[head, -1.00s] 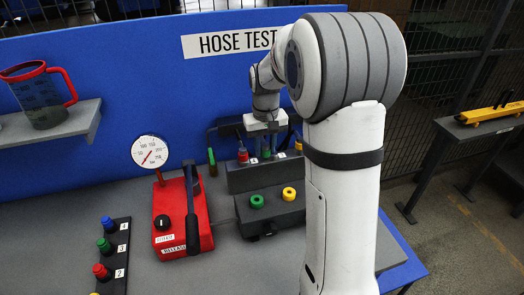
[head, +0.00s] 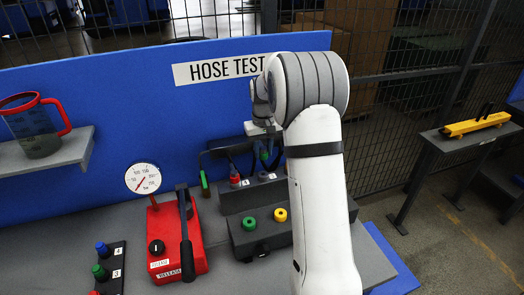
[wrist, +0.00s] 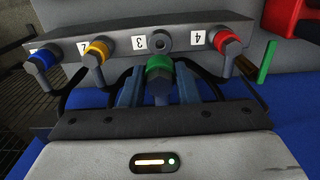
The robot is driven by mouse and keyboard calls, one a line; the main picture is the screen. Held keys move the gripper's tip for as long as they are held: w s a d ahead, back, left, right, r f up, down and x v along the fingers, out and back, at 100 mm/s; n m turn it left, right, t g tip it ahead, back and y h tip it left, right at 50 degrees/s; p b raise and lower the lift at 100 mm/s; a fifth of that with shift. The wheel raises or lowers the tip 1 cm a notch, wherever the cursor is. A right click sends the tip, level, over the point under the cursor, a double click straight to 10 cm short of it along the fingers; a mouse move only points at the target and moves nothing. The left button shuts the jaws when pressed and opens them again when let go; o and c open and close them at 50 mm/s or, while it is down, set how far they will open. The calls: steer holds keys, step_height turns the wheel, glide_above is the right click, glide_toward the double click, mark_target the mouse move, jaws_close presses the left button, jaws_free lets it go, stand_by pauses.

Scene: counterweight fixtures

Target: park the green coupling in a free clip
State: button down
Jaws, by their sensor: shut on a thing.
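My gripper (wrist: 158,90) is shut on the green coupling (wrist: 159,68), which sits between its two blue-grey fingers in the wrist view. In the head view the coupling (head: 265,155) hangs below my gripper, above the clip rack (head: 226,201) and partly hidden by the arm. In the wrist view the rack (wrist: 130,45) has an empty clip (wrist: 160,42) beside label 3, just beyond the green coupling. The coupling looks apart from that clip. A red coupling (wrist: 228,40) is at label 4. A yellow coupling (wrist: 98,48) and a blue coupling (wrist: 40,58) fill other clips.
A lower block with a green port (head: 249,223) and yellow port (head: 280,215) stands before the rack. A red pump (head: 172,245) with a gauge (head: 142,178) is left of it. Dark hoses and a green handle (wrist: 267,62) are near the rack.

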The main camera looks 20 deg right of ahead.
steer(key=shift+f, duration=0.1)
stand_by(0.3)
steer(key=shift+f+b, duration=0.5)
steer(key=shift+f, duration=0.15)
steer(key=shift+f, duration=0.15)
steer(key=shift+f+b, duration=1)
steer(key=shift+f, duration=0.35)
steer(key=shift+f, duration=0.1)
steer(key=shift+f+b, duration=0.55)
steer(key=shift+f, duration=0.15)
steer(key=shift+f, duration=0.1)
steer(key=shift+f+b, duration=0.4)
steer(key=shift+f, duration=0.1)
